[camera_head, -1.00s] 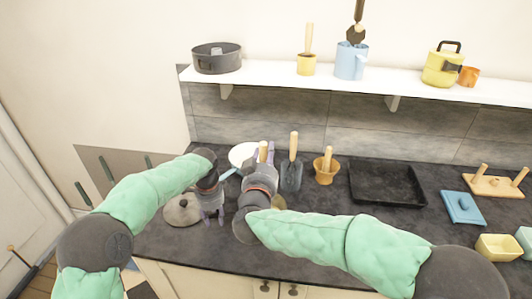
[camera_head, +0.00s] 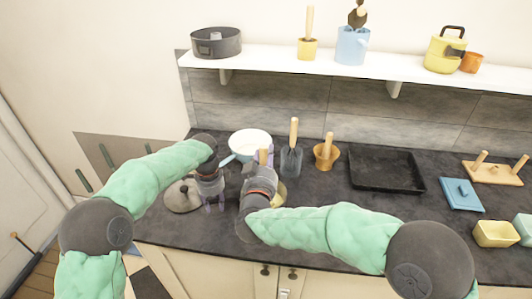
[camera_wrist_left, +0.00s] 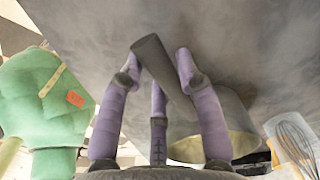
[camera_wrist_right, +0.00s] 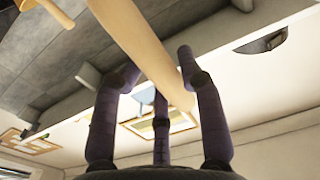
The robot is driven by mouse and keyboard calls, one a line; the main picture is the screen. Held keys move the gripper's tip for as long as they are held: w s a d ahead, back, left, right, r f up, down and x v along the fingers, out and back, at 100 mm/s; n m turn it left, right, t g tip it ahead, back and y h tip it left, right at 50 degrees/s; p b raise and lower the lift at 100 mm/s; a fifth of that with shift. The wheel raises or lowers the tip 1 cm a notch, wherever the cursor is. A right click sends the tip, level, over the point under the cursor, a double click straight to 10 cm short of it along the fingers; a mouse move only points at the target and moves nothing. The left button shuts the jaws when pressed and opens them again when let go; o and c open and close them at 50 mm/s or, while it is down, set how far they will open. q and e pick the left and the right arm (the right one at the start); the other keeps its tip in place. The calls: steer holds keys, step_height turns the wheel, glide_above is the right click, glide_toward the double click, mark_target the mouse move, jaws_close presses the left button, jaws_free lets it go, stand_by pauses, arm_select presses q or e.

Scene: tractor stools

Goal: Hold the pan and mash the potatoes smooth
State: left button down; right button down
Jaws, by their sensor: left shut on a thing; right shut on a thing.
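The pan (camera_head: 281,194), grey outside with a pale yellow inside, sits on the counter mostly hidden behind my right arm in the head view. It also shows in the left wrist view (camera_wrist_left: 228,125). My left gripper (camera_head: 214,204) is shut on its dark grey handle (camera_wrist_left: 160,64). My right gripper (camera_head: 264,168) is upright over the pan and shut on the masher's wooden handle (camera_head: 263,156). That handle runs between the fingers in the right wrist view (camera_wrist_right: 135,38). The masher's head and the potatoes are hidden, so their contact and texture cannot be told.
A grey lid (camera_head: 183,197) lies left of my left gripper. A white saucepan (camera_head: 250,143) with a blue handle stands behind. A whisk in a clear container (camera_head: 291,158), an orange mortar (camera_head: 326,156) and a black tray (camera_head: 385,171) stand to the right.

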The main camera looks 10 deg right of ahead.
steer(key=shift+f, duration=0.15)
stand_by(0.4)
steer(key=shift+f, duration=0.9)
steer(key=shift+r, duration=1.6)
steer(key=shift+w+a, duration=0.1)
steer(key=shift+a, duration=0.2)
